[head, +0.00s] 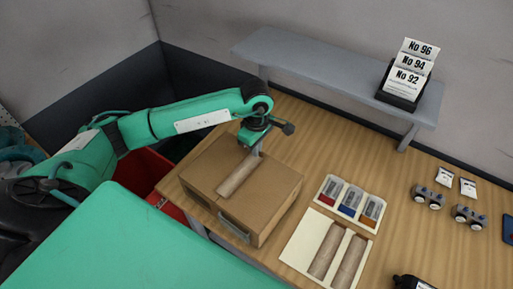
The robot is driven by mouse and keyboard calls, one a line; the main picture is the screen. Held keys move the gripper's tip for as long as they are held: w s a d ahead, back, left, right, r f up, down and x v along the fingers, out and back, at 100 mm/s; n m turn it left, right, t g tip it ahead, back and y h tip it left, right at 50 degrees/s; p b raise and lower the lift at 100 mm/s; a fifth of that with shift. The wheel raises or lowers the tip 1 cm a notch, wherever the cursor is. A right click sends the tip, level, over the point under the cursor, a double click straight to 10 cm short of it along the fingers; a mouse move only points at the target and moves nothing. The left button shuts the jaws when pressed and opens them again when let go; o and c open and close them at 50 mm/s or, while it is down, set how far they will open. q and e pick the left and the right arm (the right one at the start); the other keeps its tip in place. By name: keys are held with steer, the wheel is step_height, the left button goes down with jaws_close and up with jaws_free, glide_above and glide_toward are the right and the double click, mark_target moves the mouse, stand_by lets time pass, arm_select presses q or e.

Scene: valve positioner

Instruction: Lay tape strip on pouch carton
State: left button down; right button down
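The pouch carton (275,193) is a brown cardboard box near the table's left edge, with a clear or grey patch on its front side. A brown tape strip (235,180) lies along or just above the carton's top, slanting from the far edge towards the front. My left gripper (256,150) points down at the strip's far end and appears shut on it. The fingertips are small and partly hidden. Two more brown strips (324,251) lie side by side on a pale sheet (301,240) right of the carton. My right gripper does not show.
A white tray (334,201) with red, blue and orange compartments stands right of the carton. A grey raised shelf (310,62) at the back holds a black card holder (400,92). Small metal fittings (428,197) and white packets sit at right. A red bin (150,171) is below, left of the table.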

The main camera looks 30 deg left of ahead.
arm_select(q)
steer(key=shift+b, duration=0.35)
stand_by(0.6)
steer(key=shift+f+b, duration=0.2)
steer(key=shift+b, duration=0.35)
steer(key=c, duration=2.1)
jaws_free()
steer(key=shift+c, duration=0.2)
steer(key=o, duration=0.5)
steer(key=shift+o, duration=0.2)
